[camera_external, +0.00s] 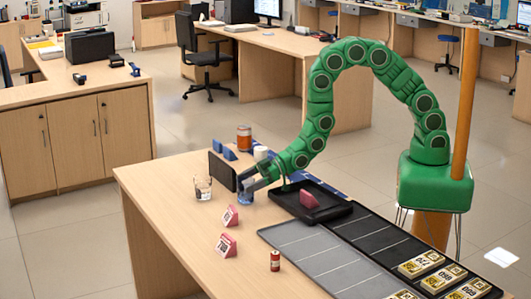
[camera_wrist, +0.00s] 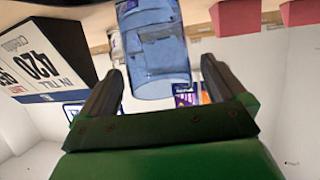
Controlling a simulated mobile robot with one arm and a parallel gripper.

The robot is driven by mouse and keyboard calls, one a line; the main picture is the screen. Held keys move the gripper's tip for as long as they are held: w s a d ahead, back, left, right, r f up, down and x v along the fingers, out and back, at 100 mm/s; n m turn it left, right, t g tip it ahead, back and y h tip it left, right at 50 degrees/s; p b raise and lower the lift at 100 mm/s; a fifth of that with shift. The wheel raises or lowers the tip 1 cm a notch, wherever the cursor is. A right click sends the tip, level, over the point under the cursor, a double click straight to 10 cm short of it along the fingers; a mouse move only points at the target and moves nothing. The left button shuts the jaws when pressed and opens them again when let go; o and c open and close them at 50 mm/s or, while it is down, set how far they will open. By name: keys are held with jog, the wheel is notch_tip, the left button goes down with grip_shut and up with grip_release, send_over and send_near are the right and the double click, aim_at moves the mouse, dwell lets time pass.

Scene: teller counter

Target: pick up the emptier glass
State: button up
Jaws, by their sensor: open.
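A clear glass (camera_external: 203,188) stands upright on the wooden counter, left of my gripper. A blue-tinted glass (camera_external: 246,192) stands to its right, close to my gripper (camera_external: 251,179). In the wrist view the blue glass (camera_wrist: 155,48) appears large between the two fingers of my open gripper (camera_wrist: 160,70), with visible space at either side. Part of a second glass (camera_wrist: 117,47) shows behind its left side. My fingers partly cover the blue glass in the external view. I cannot tell the fill levels clearly.
A dark upright panel (camera_external: 222,171) stands behind the glasses. An orange jar (camera_external: 244,138) is farther back. Pink tags (camera_external: 230,217) and a red cylinder (camera_external: 275,260) stand in front. A black tray (camera_external: 336,213) lies right. Bare counter lies at the left front.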

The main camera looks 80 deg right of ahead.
aim_at(238, 186)
jog(key=shift+x, duration=1.5)
jog(key=c, duration=1.2)
